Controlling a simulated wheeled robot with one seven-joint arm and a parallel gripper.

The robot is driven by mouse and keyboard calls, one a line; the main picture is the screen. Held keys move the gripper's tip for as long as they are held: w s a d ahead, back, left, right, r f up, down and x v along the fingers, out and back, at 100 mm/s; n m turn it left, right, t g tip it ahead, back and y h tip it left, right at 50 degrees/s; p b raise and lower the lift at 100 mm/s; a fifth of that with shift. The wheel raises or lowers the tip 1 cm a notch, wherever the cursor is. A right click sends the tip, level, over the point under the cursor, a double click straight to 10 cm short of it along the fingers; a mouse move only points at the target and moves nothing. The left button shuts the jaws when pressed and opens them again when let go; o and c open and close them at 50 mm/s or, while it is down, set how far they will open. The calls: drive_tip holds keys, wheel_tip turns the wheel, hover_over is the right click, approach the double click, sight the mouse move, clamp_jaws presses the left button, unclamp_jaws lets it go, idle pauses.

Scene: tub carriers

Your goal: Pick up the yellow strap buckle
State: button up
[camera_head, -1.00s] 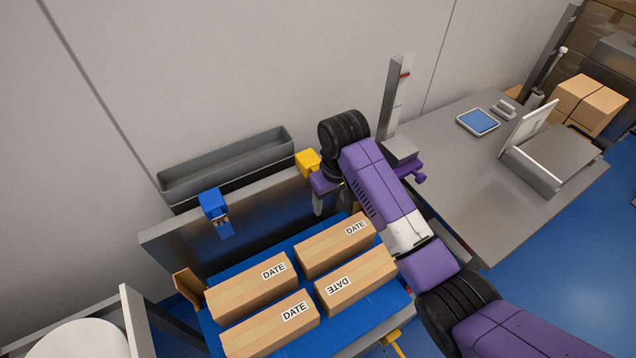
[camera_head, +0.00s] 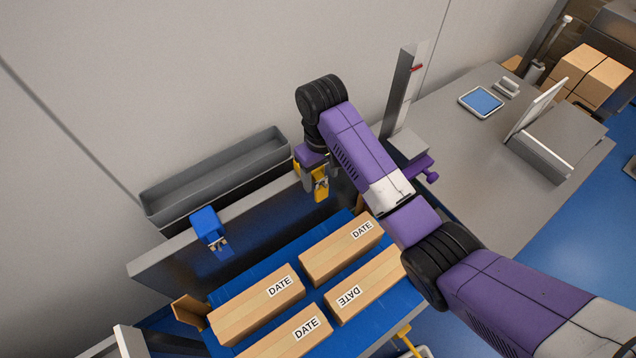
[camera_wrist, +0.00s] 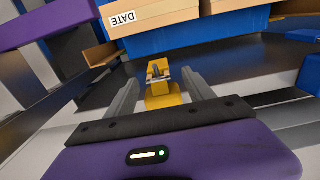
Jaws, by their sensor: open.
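The yellow strap buckle (camera_head: 321,187) hangs over the top edge of the grey metal panel (camera_head: 262,215), near its right end. In the wrist view the buckle (camera_wrist: 162,92) lies between the two grey fingers of my gripper (camera_wrist: 163,88), with a gap to each side. My gripper (camera_head: 318,180) is open, just above and around the buckle in the head view. My fingers partly cover the buckle there. Whether a finger touches it I cannot tell.
A blue buckle (camera_head: 209,231) sits on the same panel to the left. A grey trough (camera_head: 215,178) runs behind the panel. Several cartons marked DATE (camera_head: 258,305) lie on a blue surface in front. An upright metal post (camera_head: 404,90) stands to the right.

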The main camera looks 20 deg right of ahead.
sight(321, 186)
wheel_tip(321, 186, down, 7)
drive_tip(key=shift+d+f+p, duration=0.15)
drive_tip(key=shift+f+p, duration=0.05)
drive_tip(key=shift+p, duration=0.45)
drive_tip(key=shift+c, duration=0.4)
clamp_jaws()
drive_tip(key=shift+r, duration=0.2)
